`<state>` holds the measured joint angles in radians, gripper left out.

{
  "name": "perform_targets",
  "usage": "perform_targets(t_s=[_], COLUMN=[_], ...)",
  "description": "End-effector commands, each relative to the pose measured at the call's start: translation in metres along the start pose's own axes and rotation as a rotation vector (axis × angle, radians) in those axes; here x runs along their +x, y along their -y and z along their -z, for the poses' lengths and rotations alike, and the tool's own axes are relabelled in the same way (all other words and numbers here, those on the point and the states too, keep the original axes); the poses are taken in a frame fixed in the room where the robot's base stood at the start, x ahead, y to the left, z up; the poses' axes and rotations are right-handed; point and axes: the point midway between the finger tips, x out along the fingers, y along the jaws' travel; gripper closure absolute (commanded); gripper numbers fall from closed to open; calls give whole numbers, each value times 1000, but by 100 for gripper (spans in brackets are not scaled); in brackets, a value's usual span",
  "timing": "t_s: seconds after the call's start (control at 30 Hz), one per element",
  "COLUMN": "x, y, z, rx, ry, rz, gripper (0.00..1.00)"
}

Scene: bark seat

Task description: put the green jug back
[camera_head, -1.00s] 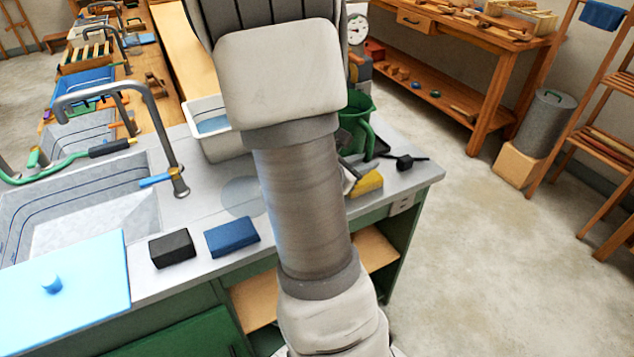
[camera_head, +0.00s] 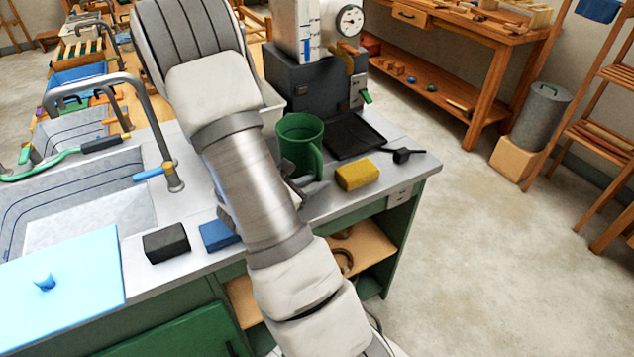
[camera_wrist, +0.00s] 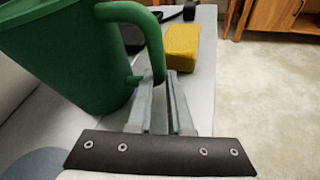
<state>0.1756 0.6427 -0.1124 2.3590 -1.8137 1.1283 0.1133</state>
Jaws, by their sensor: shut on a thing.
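The green jug (camera_head: 294,128) is near the middle of the counter in the head view, left of a flat black tray (camera_head: 354,140). It looks about upright there and has its handle on the right. In the wrist view the jug (camera_wrist: 70,55) fills the upper left. My gripper (camera_wrist: 163,82) is shut on the lower part of its handle. In the head view my arm hides most of the gripper and part of the jug's base. I cannot tell whether the jug touches the counter. A grey round mark (camera_wrist: 35,164) on the counter shows at the lower left of the wrist view.
A yellow block (camera_head: 357,175) and a black brush-like tool (camera_head: 402,155) lie right of the jug. A dark machine with a dial (camera_head: 348,20) stands behind. A black block (camera_head: 166,243) and a blue block (camera_head: 219,236) lie at the front left, beside the sink (camera_head: 85,205).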

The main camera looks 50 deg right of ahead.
Motion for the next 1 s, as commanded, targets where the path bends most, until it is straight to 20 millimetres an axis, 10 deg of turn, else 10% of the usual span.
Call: perform_targets(t_s=[0.33,0.37,0.53,1.0], x=[2,2,1,-11], y=[1,1,1,-2], z=[4,4,3,-1], rx=[1,0,0,0], ry=[1,0,0,-1], rz=[0,0,0,-4], gripper=[100,80,52,52])
